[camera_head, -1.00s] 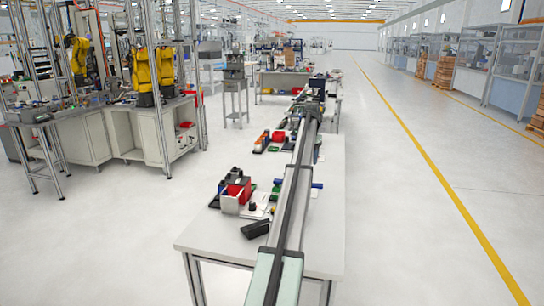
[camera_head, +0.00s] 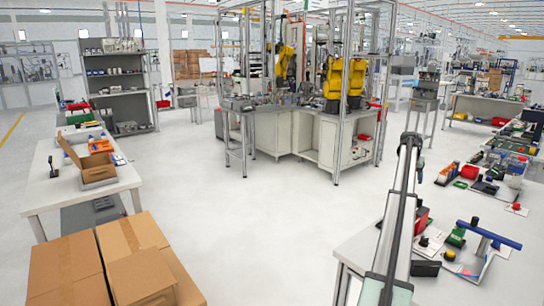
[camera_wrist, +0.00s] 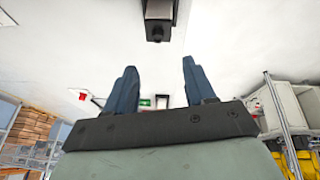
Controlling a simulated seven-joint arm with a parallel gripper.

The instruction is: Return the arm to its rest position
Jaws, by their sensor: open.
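My gripper (camera_wrist: 158,65) shows in the wrist view as two blue fingers spread wide apart on a dark base. Nothing is held between them. The fingers cannot be made out clearly in the head view.
Parts, including a blue T-shaped piece (camera_head: 488,234), lie on the right-hand table. Cardboard boxes (camera_head: 130,245) stand at lower left. An open carton (camera_head: 92,165) sits on the left table. Yellow robot arms (camera_head: 345,80) stand behind. The middle floor is clear.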

